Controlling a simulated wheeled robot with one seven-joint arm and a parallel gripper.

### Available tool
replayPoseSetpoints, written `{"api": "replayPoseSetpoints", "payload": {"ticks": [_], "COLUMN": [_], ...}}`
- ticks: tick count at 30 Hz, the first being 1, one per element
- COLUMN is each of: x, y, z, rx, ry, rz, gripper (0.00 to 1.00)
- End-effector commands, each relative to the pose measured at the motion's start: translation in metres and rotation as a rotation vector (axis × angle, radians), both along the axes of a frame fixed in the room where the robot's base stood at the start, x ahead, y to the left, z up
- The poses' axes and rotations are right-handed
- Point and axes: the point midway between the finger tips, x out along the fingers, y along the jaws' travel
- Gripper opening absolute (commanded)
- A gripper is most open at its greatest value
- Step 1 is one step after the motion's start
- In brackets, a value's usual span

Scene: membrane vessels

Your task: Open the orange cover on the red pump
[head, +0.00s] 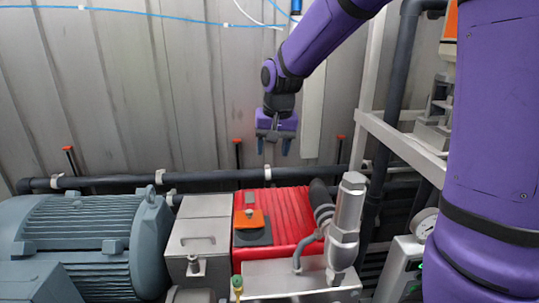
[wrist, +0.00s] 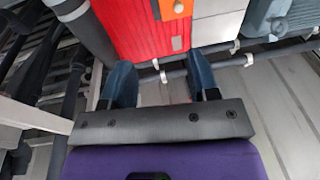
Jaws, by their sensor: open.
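The red pump (head: 288,212) is a ribbed red block in the lower middle of the head view. The orange cover (head: 249,220) lies on its top left part, beside a dark round piece (head: 253,238). My gripper (head: 272,150) hangs above and behind the pump, its blue fingers apart, with nothing between them. In the wrist view my gripper (wrist: 163,80) is open and empty. The red pump (wrist: 150,28) shows beyond the fingertips, with part of the orange cover (wrist: 178,8) at the top edge. The gripper is apart from the cover.
A blue-grey motor (head: 85,245) and a grey metal box (head: 198,240) stand left of the pump. A metal cylinder (head: 346,220) rises at its right front. A dark pipe (head: 200,178) runs behind, before a ribbed wall (head: 180,90). A frame (head: 400,140) stands right.

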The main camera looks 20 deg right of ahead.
Motion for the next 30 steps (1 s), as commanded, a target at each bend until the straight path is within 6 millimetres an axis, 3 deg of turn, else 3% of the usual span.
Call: {"api": "replayPoseSetpoints", "payload": {"ticks": [5,12,18,21,30], "x": [0.022,0.076,0.107,0.115,0.119], "y": [0.005,0.020,0.030,0.034,0.035], "z": [-0.021,-0.085,-0.137,-0.154,-0.178], "rx": [-0.008,-0.034,-0.054,-0.059,-0.063], "ry": [0.033,0.112,0.160,0.174,0.185], "rz": [-0.025,-0.101,-0.154,-0.170,-0.182], "gripper": [0.55,0.55,0.55,0.55,0.55]}}
